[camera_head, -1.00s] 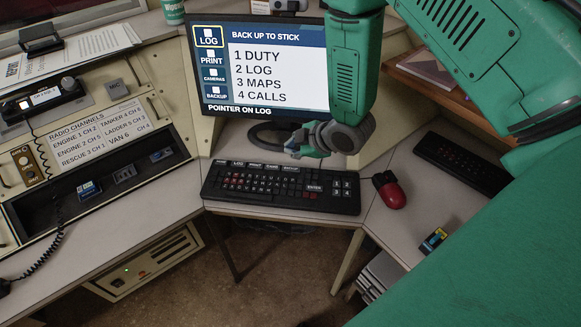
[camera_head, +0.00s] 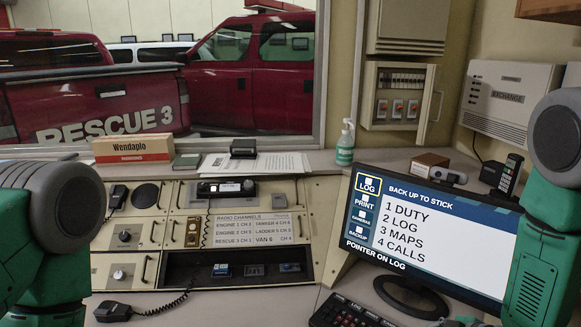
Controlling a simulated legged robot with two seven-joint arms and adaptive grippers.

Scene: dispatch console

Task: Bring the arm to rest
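My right arm, green and grey, hangs along the right edge of the view, in front of the monitor's right side. A small green and grey part at the bottom edge, below the monitor, looks like my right gripper (camera_head: 463,322). It is mostly cut off, so its fingers cannot be made out. My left arm, green with a grey joint, fills the left edge; its gripper is out of view. The monitor (camera_head: 440,225) shows a menu reading "BACK UP TO STICK" and "POINTER ON LOG". The black keyboard (camera_head: 345,314) shows partly at the bottom edge.
The radio console (camera_head: 240,203) stands at centre left, with a handset (camera_head: 113,311) on a coiled cord in front. A soap bottle (camera_head: 345,145), a brown box (camera_head: 430,163) and a phone (camera_head: 508,176) stand on the ledge. A window shows red trucks behind.

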